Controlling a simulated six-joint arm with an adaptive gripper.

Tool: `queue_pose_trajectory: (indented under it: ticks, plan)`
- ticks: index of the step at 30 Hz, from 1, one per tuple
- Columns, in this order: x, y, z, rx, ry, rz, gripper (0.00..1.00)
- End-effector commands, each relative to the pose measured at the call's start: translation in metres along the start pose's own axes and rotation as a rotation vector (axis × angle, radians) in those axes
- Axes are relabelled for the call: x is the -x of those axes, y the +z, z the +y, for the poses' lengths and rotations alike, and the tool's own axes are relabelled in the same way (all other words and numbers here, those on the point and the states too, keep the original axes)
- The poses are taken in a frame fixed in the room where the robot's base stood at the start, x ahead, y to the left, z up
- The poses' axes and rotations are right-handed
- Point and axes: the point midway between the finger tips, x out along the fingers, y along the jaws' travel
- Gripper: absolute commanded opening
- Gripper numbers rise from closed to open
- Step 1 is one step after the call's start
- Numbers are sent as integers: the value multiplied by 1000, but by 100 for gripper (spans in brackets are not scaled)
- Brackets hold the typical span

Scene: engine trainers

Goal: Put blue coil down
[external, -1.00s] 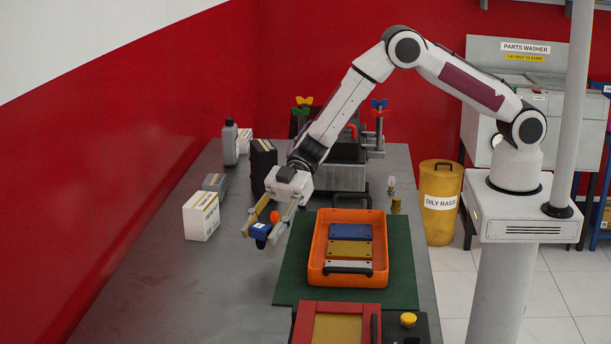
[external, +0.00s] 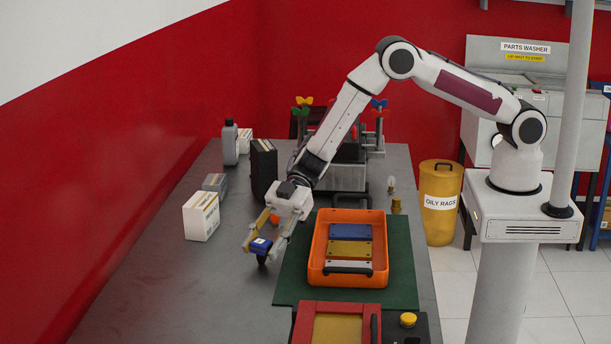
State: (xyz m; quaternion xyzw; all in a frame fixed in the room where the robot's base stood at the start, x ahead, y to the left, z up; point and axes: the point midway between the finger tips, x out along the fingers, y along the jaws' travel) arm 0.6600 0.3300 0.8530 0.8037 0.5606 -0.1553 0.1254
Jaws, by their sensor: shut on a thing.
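The blue coil (external: 261,246) is a small blue block with a light patch on top and a dark lower end. My gripper (external: 264,242) is shut on it, with its yellowish fingers on either side. The coil is just left of the green mat, low over the grey bench (external: 180,290). I cannot tell whether its dark lower end touches the bench.
An orange tray (external: 379,272) with blue, yellow and grey blocks stands on the green mat (external: 402,258). A white box (external: 201,216), a black box (external: 263,168) and a grey bottle (external: 230,143) stand to the left. The front left bench is clear.

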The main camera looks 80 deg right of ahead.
Motion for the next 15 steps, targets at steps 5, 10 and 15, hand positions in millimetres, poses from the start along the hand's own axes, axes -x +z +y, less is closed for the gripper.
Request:
queue_pose_trajectory:
  ticks: [5,10,15]
  plan:
    - [-1,1,0,0,0,0,55]
    - [0,1,0,0,0,0,55]
    - [0,1,0,0,0,0,55]
